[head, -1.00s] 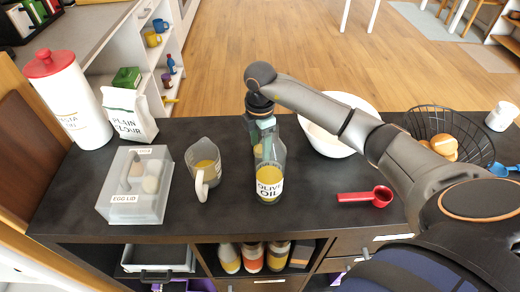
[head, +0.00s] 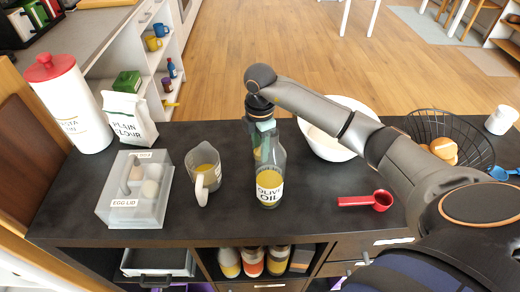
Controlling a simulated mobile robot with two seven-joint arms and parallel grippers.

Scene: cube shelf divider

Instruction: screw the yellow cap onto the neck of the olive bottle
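The clear olive bottle (head: 270,188), labelled "OLIVE OIL" and part filled with yellow oil, stands upright near the middle of the dark counter. My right arm reaches in from the right, and its gripper (head: 262,128) points down at the bottle's top, overlapping the neck. The fingers and neck blend together, so I cannot tell whether the fingers are open or shut. A small yellowish patch (head: 257,152) shows by the fingers beside the neck. I cannot tell whether it is the yellow cap. My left gripper is not in view.
A measuring jug (head: 204,172) stands just left of the bottle, with an egg box (head: 150,207) further left. A white bowl (head: 335,150) is behind to the right. A red scoop (head: 380,200) and wire basket (head: 478,152) lie right. The counter in front of the bottle is clear.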

